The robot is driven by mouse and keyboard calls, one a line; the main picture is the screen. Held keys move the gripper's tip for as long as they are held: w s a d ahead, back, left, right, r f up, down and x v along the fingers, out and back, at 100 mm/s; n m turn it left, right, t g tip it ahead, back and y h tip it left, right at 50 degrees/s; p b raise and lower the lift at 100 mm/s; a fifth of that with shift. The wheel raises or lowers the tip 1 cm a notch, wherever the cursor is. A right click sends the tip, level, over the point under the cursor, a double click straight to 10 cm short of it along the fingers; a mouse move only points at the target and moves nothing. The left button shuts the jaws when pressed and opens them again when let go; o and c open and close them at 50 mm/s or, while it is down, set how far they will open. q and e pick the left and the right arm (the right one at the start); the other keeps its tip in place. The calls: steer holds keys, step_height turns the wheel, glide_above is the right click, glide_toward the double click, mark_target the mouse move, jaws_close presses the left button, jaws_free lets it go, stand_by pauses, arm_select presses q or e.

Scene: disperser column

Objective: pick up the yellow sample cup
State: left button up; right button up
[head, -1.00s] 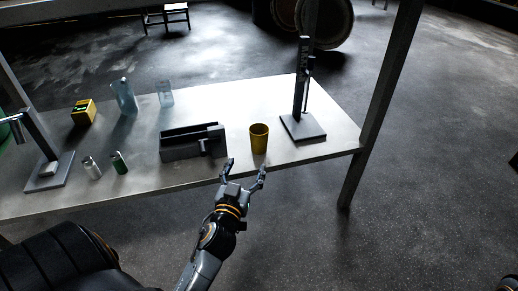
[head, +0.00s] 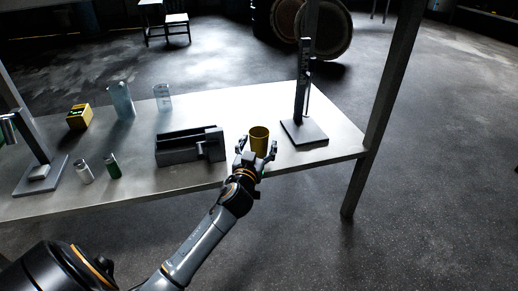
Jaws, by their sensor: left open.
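The yellow sample cup (head: 259,138) stands upright on the table, near its front edge and right of the grey box-shaped device. My left gripper (head: 256,148) is open at the cup, with one finger on its left side and one on its right. The lower front of the cup is partly hidden by the gripper. I cannot tell whether the fingers touch it. My right gripper does not show.
The grey device (head: 178,149) stands close on the left of the gripper. A column stand (head: 304,129) is on the right. Two small vials (head: 112,166), clear vessels (head: 121,101) and a yellow box (head: 78,117) stand farther left. A post (head: 378,118) rises at the table's right end.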

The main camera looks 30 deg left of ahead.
arm_select(q)
steer(key=c, duration=1.3)
steer(key=shift+r, duration=0.2)
